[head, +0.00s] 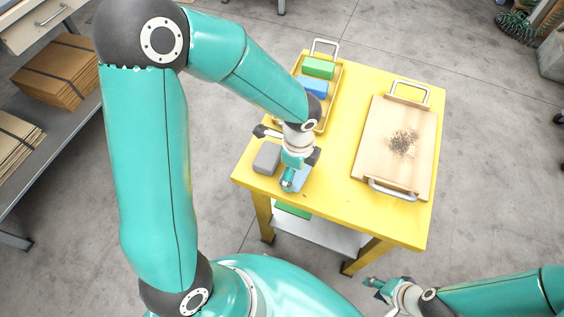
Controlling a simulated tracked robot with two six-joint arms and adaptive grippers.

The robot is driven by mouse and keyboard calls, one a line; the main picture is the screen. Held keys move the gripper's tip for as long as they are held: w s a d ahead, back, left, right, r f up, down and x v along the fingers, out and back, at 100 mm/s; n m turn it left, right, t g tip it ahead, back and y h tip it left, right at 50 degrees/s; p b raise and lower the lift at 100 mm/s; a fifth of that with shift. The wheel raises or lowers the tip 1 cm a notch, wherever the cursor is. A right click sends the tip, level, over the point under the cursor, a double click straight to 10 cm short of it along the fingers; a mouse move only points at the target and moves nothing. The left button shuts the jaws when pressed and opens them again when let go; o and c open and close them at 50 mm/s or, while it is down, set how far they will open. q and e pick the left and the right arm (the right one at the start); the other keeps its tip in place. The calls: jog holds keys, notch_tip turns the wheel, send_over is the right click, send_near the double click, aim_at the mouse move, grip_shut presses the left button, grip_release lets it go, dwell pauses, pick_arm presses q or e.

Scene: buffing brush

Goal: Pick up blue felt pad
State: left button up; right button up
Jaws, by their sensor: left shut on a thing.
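The blue felt pad (302,180) is at the near left part of the yellow table, partly hidden by my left gripper. My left gripper (289,182) points down and is shut on the pad. I cannot tell whether the pad touches the tabletop. My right gripper (374,287) is low at the bottom right, off the near side of the table; its finger opening is too small to tell.
A grey block (267,158) lies just left of my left gripper. A tray (333,101) behind holds a green block (319,67) and a blue block (312,87). A wooden board (371,150) with metal handles and dark specks lies at right. A green item (293,210) shows below the tabletop.

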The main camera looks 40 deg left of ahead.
pick_arm(q)
notch_tip(320, 180, up, 20)
jog(key=p, duration=0.3)
